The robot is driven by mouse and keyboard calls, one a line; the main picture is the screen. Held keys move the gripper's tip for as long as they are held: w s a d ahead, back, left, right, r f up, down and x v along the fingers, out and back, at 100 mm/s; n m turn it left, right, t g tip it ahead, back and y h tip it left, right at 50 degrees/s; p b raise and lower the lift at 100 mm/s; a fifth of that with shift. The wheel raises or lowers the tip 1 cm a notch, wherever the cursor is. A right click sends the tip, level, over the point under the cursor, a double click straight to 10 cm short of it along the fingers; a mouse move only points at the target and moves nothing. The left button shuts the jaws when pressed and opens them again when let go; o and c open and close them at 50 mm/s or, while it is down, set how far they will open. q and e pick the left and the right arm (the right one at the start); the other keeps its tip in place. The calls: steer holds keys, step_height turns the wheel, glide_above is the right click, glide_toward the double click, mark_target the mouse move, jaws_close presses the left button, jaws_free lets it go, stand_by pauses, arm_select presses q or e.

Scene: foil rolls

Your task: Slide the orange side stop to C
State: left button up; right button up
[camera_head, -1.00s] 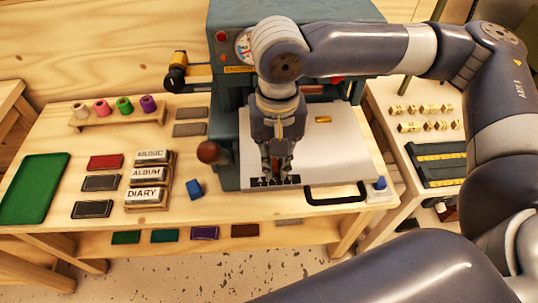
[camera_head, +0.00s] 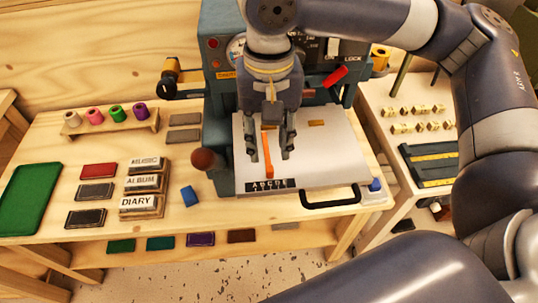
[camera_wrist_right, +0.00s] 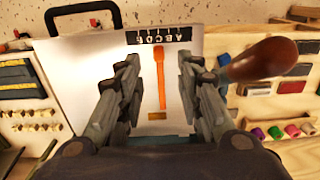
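The orange side stop (camera_head: 267,153) is a long thin bar lying on the pale plate (camera_head: 318,160) of the press. Its front end points at the middle of the black A-to-E letter strip (camera_head: 270,185), near C; I cannot tell the exact letter. The right wrist view also shows the stop (camera_wrist_right: 160,80) and the strip, with its letters upside down (camera_wrist_right: 157,34). My right gripper (camera_head: 268,151) is open above the plate, one finger on each side of the stop, with gaps between. My left gripper is not in view.
A black handle (camera_head: 330,198) juts from the plate's front edge. A brown knob (camera_head: 205,159) stands at its left and a small brass piece (camera_head: 316,123) lies on it. A blue block (camera_head: 189,196) and stacked word blocks (camera_head: 141,205) sit on the table further left.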

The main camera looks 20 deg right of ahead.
steer(key=shift+r, duration=2.4)
